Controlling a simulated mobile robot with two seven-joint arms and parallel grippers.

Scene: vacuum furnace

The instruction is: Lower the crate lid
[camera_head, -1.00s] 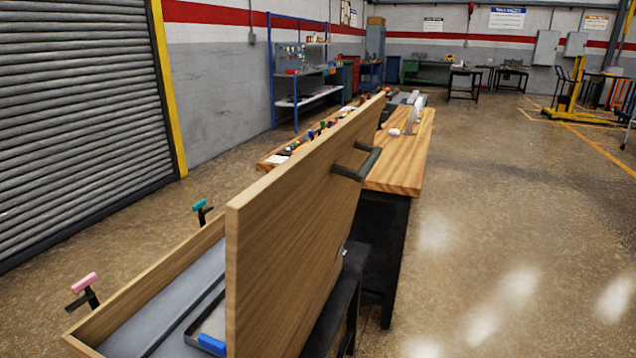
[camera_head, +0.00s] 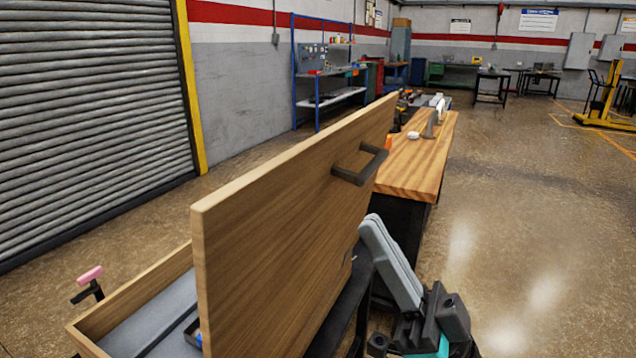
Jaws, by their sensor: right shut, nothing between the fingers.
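The wooden crate lid (camera_head: 280,230) stands raised on edge, leaning slightly, above the open crate. A dark bar handle (camera_head: 358,166) sticks out from its right face, near the far upper end. The crate's wooden wall (camera_head: 135,298) shows at lower left; the lid hides much of the crate's inside. My right gripper (camera_head: 378,232), with pale grey fingers, is at the lower right, beside the lid and below the handle. Its fingers are together and empty, pointing up, apart from the handle. My left gripper is not in view.
A pink-handled clamp (camera_head: 88,279) stands at the crate's left. A wooden workbench (camera_head: 425,160) with several small items lies beyond the lid. A roller shutter (camera_head: 90,120) is on the left. Open floor (camera_head: 530,250) lies to the right.

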